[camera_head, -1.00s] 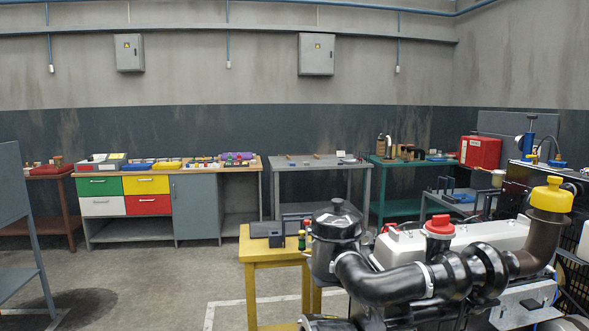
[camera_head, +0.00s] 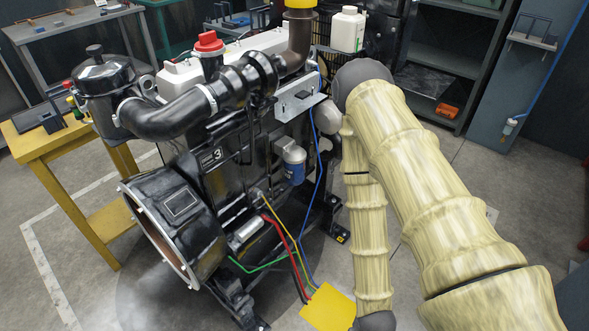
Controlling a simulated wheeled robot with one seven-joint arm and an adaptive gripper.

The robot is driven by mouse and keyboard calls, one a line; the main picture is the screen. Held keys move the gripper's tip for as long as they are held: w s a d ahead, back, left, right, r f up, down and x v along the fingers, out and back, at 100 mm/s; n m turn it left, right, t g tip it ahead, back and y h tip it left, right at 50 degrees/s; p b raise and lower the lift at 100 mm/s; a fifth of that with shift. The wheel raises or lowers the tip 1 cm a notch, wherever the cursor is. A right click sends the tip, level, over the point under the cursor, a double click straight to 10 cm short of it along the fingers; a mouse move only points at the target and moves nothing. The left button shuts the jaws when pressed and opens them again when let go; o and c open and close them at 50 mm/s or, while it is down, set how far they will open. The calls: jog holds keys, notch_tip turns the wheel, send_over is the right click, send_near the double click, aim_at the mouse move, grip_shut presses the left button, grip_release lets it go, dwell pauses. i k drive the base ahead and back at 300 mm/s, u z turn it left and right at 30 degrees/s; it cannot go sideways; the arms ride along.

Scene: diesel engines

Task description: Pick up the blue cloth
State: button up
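I cannot make out a blue cloth for certain. A small blue patch (camera_head: 237,20) shows on a low stand behind the engine, too small to identify. My arm, in a ribbed cream cover, hangs down on the right side of the view, in front of the engine's right end. My gripper is not in view; the arm runs out of the picture at the bottom edge.
The black diesel engine (camera_head: 178,235) fills the middle. A yellow table (camera_head: 35,145) with dark items stands left. A yellow square (camera_head: 328,308) lies at the bottom. A white bottle (camera_head: 347,30) and grey shelves (camera_head: 440,60) are behind. Floor shows right of my arm.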

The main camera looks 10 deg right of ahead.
aim_at(39, 30)
jog(key=k, duration=0.5)
jog(key=u, duration=1.55)
jog(key=i, duration=7)
